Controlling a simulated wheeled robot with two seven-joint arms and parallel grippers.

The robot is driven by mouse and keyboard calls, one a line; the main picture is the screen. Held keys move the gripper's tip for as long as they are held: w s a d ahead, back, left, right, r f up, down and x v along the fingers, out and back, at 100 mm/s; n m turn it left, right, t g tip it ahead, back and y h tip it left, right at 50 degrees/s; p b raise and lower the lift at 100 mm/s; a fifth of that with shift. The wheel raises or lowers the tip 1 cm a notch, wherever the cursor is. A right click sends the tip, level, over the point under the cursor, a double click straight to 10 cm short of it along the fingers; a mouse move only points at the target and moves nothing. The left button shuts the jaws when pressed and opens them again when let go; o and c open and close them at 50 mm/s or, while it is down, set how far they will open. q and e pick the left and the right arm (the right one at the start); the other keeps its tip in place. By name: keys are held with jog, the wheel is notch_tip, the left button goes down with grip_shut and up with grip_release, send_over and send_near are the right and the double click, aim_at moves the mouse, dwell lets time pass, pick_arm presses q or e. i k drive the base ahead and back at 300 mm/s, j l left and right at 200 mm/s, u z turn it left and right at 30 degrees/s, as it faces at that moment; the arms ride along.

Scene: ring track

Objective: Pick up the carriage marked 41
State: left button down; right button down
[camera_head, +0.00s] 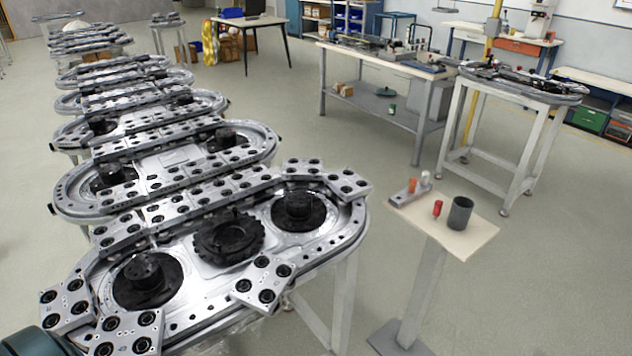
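The nearest oval ring track (345,240) fills the lower left. Metal carriages with black round rollers sit around its rim. One carriage (264,282) is on the near right side, two more (66,303) (130,332) are at the near left end, and another (350,184) is at the far right end. More stand close together along the far side. No number is readable on any of them, so I cannot tell which is 41. Neither of my grippers is in view.
Inside the track are two black hubs (145,280) (298,210) and a black toothed wheel (228,238). A small stand (470,238) at right holds a dark grey cup (460,213) and a red piece (437,208). More tracks run behind.

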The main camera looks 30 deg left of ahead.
aim_at(263, 282)
jog(key=u, duration=1.25)
